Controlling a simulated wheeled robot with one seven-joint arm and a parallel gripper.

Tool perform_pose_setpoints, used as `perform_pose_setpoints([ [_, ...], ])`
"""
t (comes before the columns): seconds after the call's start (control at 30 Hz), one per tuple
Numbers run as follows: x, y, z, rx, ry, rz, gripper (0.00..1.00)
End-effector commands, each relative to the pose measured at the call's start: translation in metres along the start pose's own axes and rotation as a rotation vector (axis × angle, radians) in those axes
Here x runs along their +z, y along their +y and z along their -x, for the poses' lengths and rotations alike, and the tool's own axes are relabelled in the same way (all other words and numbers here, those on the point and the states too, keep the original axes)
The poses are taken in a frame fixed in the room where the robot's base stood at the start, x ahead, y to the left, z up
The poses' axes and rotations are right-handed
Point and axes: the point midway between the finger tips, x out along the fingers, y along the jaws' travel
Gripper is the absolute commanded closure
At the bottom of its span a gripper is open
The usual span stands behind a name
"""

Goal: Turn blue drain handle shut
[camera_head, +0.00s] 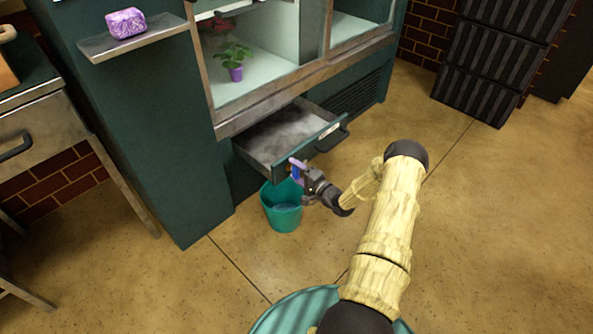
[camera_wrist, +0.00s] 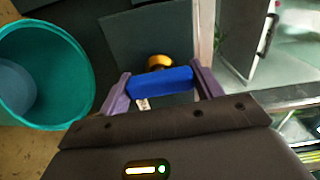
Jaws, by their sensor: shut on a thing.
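The blue drain handle (camera_wrist: 161,84) spans between the two purple fingers of my gripper (camera_wrist: 164,82) in the wrist view. The fingers are shut on its two ends. A brass-coloured round fitting (camera_wrist: 160,62) shows just beyond the handle. In the head view my gripper (camera_head: 298,170) is at the front left corner of the pulled-out drawer, with a bit of the blue handle (camera_head: 295,173) between its fingers. A teal bucket (camera_head: 268,213) stands on the floor just below my gripper, with bluish liquid inside; it also shows in the wrist view (camera_wrist: 75,62).
The open drawer (camera_head: 331,134) sticks out from the dark green cabinet (camera_head: 150,130). Above it a potted plant (camera_head: 235,70) stands in a lit case. A purple block (camera_head: 125,23) sits on a side shelf. Black crates (camera_head: 487,60) stand at the back right. The floor to the right is clear.

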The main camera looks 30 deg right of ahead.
Motion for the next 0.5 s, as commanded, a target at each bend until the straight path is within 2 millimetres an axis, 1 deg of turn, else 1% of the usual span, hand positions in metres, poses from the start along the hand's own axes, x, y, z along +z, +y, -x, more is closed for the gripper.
perform_pose_setpoints([
  [0.2,-0.0001,0.0012,0.0006,0.003,0.001,-0.052,0.57],
  [0.5,0.0000,0.0013,0.0005,0.003,0.001,-0.060,0.57],
])
